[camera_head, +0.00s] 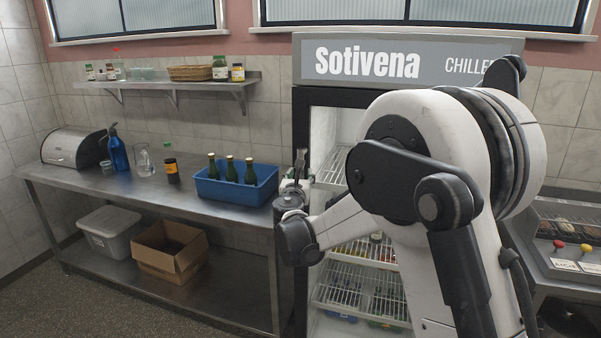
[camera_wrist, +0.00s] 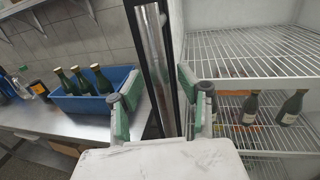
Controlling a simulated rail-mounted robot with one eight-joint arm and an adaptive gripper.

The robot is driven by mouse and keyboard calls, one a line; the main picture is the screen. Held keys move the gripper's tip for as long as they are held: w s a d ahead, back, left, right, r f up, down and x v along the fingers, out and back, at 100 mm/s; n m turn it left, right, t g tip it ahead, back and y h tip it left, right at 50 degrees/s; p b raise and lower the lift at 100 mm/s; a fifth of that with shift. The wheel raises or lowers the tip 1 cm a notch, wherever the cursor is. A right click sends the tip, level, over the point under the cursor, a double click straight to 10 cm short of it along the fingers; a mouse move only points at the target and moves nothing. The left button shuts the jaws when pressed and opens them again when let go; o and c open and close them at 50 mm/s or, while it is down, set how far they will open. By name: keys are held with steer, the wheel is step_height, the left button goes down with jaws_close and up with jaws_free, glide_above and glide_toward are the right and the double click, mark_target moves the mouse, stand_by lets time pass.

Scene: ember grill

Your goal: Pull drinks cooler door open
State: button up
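The drinks cooler (camera_head: 394,61) is a tall cabinet with a "Sotivena" sign, partly hidden behind my arm in the head view. In the wrist view, its dark upright door edge (camera_wrist: 178,50) and a silver vertical handle strip (camera_wrist: 153,50) stand in the middle, beside the white interior. My gripper (camera_head: 295,190) is at the left side of the cooler. In the wrist view, my gripper (camera_wrist: 160,88) has its green-sided fingers spread apart, with the strip and dark edge between them in the picture. Contact cannot be made out. How far the door stands open is unclear.
White wire shelves (camera_wrist: 255,50) with bottles (camera_wrist: 290,106) show inside the cooler. A steel counter (camera_head: 150,192) at left carries a blue crate (camera_head: 235,190) of green bottles close to my gripper. A grill unit (camera_head: 570,240) stands at right.

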steer(key=shift+w, duration=0.6)
jaws_close()
